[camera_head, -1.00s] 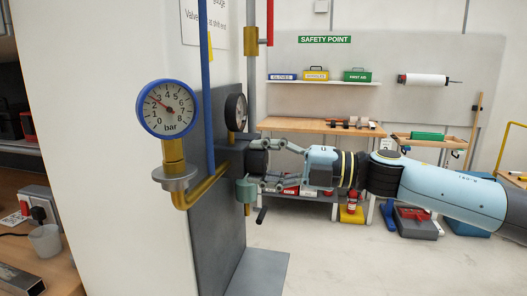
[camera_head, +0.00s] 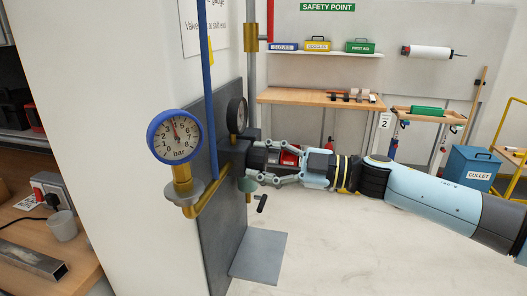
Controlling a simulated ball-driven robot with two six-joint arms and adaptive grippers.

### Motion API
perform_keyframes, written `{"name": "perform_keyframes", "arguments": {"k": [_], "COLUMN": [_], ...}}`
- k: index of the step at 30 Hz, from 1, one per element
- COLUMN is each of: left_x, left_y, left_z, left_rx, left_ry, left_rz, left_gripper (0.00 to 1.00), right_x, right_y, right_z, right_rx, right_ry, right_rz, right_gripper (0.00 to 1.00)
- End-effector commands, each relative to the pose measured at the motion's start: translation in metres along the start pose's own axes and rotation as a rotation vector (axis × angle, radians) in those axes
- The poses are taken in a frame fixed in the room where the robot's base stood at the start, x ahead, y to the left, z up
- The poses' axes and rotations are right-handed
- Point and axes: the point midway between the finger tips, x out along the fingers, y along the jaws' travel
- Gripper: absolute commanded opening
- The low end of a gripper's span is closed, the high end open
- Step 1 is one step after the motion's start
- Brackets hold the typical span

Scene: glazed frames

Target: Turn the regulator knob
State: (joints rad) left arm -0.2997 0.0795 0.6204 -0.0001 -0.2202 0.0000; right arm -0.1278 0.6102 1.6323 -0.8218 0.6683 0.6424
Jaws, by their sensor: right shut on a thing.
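The regulator knob (camera_head: 257,157) is a black cylinder on the right side of the dark upright panel, partly hidden by my fingers. My right gripper (camera_head: 264,163) comes in from the right and is shut on the knob, with its fingers on either side. A blue-rimmed pressure gauge (camera_head: 174,137) marked "bar" stands on a brass pipe at the left; its needle points up and slightly left. A second, black-rimmed gauge (camera_head: 237,115) is seen nearly edge-on above the knob. My left gripper is not in view.
A greenish bowl-like part (camera_head: 247,185) and a black-handled lever (camera_head: 261,204) sit below the knob. A blue pipe (camera_head: 208,82) runs down the panel (camera_head: 222,215). A wooden bench (camera_head: 310,97) and a blue cullet bin (camera_head: 470,168) stand behind. The floor is clear in front.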

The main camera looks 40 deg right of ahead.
Motion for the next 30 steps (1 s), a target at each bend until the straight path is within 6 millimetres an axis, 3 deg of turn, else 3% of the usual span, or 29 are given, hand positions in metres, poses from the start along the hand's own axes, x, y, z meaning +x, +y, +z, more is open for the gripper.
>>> {"name": "perform_keyframes", "arguments": {"k": [21, 22, 27, 30], "left_x": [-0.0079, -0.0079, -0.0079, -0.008], "left_y": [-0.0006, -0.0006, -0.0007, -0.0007], "left_z": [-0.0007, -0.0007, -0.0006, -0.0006], "left_rx": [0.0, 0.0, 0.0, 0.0], "left_ry": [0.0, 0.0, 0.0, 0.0], "left_rz": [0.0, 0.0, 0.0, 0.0], "left_gripper": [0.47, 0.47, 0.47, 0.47], "right_x": [-0.0007, -0.0007, -0.0005, -0.0003], "right_y": [-0.0015, -0.0015, -0.0011, -0.0008], "right_z": [0.0015, 0.0015, 0.001, 0.0007], "right_rx": [0.07, 0.07, 0.07, 0.069], "right_ry": [-0.005, -0.005, -0.004, -0.003], "right_rz": [0.0, 0.0, 0.0, 0.0], "right_gripper": [0.13, 0.49, 0.69, 0.69]}}
